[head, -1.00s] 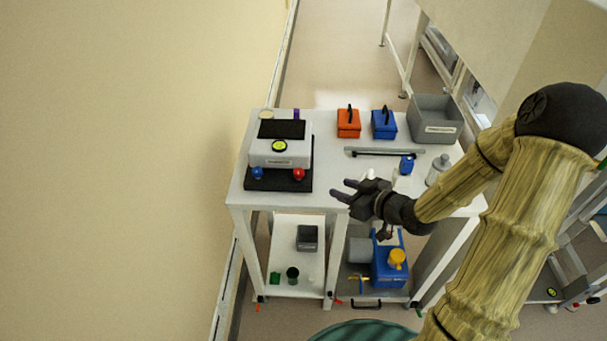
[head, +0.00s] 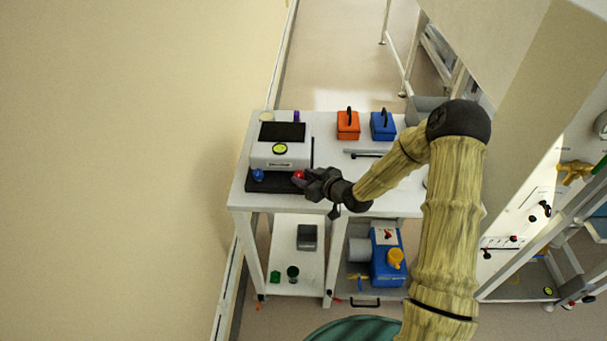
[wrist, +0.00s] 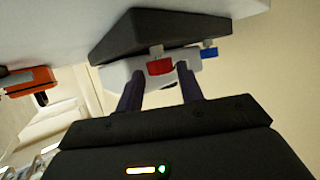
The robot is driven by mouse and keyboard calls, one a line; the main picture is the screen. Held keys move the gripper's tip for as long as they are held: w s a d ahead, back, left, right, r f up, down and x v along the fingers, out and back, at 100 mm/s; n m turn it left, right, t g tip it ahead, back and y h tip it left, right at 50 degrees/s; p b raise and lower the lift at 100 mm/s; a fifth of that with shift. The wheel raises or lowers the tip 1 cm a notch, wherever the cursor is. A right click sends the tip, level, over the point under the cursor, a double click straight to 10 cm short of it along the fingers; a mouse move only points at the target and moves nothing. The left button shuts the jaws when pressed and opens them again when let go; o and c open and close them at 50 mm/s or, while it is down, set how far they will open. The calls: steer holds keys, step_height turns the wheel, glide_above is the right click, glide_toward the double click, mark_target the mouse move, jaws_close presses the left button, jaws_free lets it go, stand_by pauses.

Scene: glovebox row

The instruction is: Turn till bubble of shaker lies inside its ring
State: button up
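The shaker (head: 281,154) is a white box on a black base (head: 262,184) at the left of the white table. Its round yellow-green bubble level (head: 280,149) is on top, too small to tell where the bubble lies in its ring. A blue knob (head: 258,174) and a red knob (head: 299,175) are at its front. My gripper (head: 306,178) is at the red knob. In the wrist view the red knob (wrist: 160,66) shows between the two open fingers (wrist: 160,82), with gaps beside it; the blue knob (wrist: 209,53) is to its right.
An orange box (head: 348,127) and a blue box (head: 383,127) stand behind on the table (head: 330,150). A grey bin (head: 425,108) is partly hidden by my arm. A cream wall (head: 120,170) lies to the left. The shelf below holds several items.

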steer(key=shift+w+a+f, duration=0.2)
steer(key=shift+w+a, duration=0.15)
steer(key=shift+w, duration=0.05)
steer(key=shift+s, duration=0.25)
steer(key=shift+d, duration=0.15)
steer(key=c, duration=0.7)
steer(key=shift+a+m+t+h+b, duration=0.2)
steer(key=shift+m+t+h+b, duration=0.15)
steer(key=shift+b, duration=0.3)
